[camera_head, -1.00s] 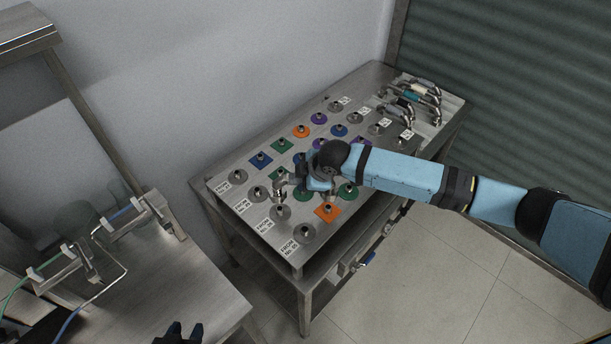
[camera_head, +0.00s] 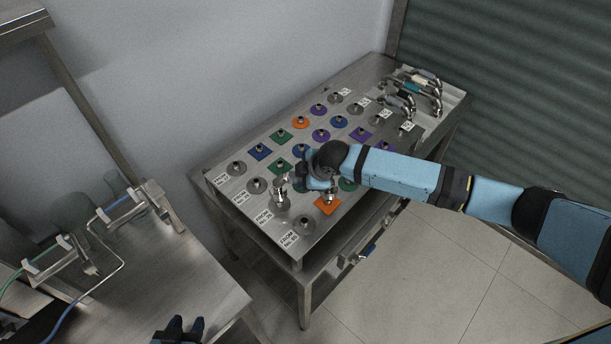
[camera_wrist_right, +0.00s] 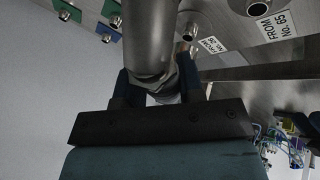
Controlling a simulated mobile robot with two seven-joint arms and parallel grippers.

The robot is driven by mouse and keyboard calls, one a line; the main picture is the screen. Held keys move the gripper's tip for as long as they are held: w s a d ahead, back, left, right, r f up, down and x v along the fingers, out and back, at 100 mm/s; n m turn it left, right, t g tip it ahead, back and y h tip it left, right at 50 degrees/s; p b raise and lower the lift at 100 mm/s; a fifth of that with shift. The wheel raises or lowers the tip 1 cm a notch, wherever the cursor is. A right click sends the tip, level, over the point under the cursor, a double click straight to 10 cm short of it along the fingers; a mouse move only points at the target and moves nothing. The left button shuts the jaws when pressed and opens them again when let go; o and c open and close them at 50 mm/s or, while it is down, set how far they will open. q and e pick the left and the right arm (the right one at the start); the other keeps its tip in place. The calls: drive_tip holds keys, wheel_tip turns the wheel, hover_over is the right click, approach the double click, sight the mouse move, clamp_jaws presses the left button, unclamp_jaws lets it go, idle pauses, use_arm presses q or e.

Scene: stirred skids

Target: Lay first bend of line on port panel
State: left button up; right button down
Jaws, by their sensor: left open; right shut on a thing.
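The port panel (camera_head: 228,200) is a steel table top with rows of short ports on grey, blue, green, orange and purple pads. My right gripper (camera_head: 306,182) is over its near half, shut on a shiny steel bend (camera_head: 280,190). One end of the bend stands at the grey port beside the "FROM No. 26" label, and the other appears near the orange square pad (camera_head: 323,210). I cannot tell whether either end is seated. In the right wrist view the bend (camera_wrist_right: 150,40) is between the fingers (camera_wrist_right: 162,88). My left gripper (camera_head: 184,328) is open and empty at the bottom edge.
Several steel bends with coloured sleeves (camera_head: 414,88) lie on a rack at the panel's far right end. A steel bench (camera_head: 165,285) with bent tubes in clamps stands at the left. Open floor (camera_head: 420,270) lies right of the panel.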

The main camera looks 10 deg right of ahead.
use_arm(q)
drive_tip(key=shift+f, duration=0.1)
use_arm(e)
drive_tip(key=shift+f, duration=0.25)
use_arm(q)
drive_tip(key=shift+s+f+b, duration=0.25)
drive_tip(key=shift+f+b, duration=0.2)
drive_tip(key=shift+b, duration=0.05)
drive_tip(key=shift+d+f, duration=0.1)
drive_tip(key=shift+f, duration=0.1)
use_arm(e)
wheel_tip(320, 180, down, 3)
use_arm(q)
drive_tip(key=shift+w, duration=0.2)
use_arm(e)
drive_tip(key=shift+f, duration=0.15)
use_arm(q)
drive_tip(key=shift+w+r, duration=0.1)
use_arm(e)
drive_tip(key=shift+f, duration=0.2)
use_arm(q)
drive_tip(key=shift+s, duration=0.2)
use_arm(e)
drive_tip(key=c, duration=0.7)
unclamp_jaws()
drive_tip(key=shift+f, duration=0.1)
drive_tip(key=shift+o, duration=0.2)
